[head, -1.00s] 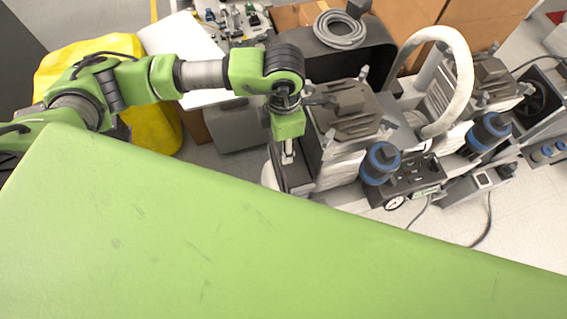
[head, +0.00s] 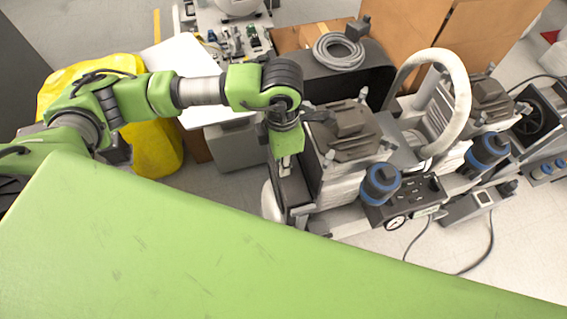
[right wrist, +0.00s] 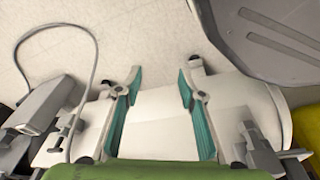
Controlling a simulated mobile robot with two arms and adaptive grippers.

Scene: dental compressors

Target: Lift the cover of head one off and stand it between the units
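The nearer compressor head (head: 346,134), with a dark ribbed top, stands mid-right in the head view. A second similar head (head: 480,97) is farther right. I cannot tell a separate loose cover from the heads. My left gripper (head: 285,168) points down at the left side of the nearer head, over a dark narrow panel (head: 296,188); its fingers are too small to read. My right gripper (right wrist: 160,78) shows in the right wrist view with its teal fingers apart and nothing held between them. A white tank (right wrist: 150,120) lies beneath these fingers.
A pale hose (head: 462,100) arches between the heads. Blue-ringed filters (head: 381,184) and a gauge (head: 395,222) sit in front. A black housing with a coiled grey cable (head: 340,52) stands behind. A yellow bag (head: 155,145) lies left.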

